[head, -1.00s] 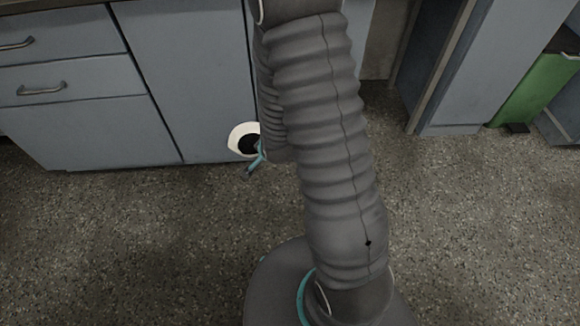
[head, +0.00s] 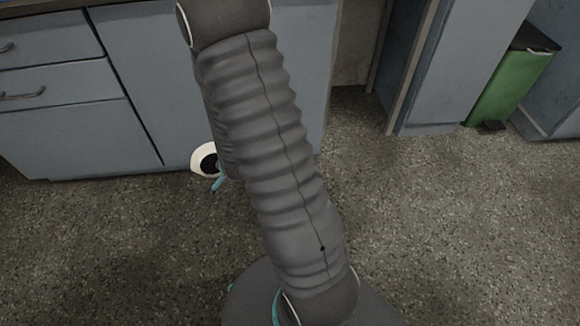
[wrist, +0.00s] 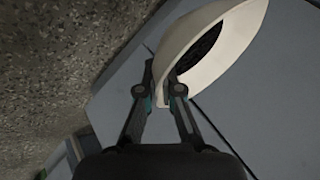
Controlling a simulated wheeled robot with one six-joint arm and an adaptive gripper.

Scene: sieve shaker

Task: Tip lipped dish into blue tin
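The lipped dish is a cream-white round dish (head: 197,158) with dark material inside. It is left of my arm in the head view and partly hidden by it. It also shows large at the top of the wrist view (wrist: 228,62), strongly slanted in the picture, with the dark material (wrist: 208,45) partly visible inside. My gripper (wrist: 163,85) has its two fingers on either side of the dish's near edge and looks shut on it. In the head view only a teal part of the gripper (head: 218,183) shows. The blue tin is not in view.
Blue-grey cabinets (head: 75,140) with drawers stand behind the dish. A green bin (head: 508,85) is at the upper right, beside a grey-blue upright panel (head: 440,80). The speckled floor (head: 90,250) around my base is clear.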

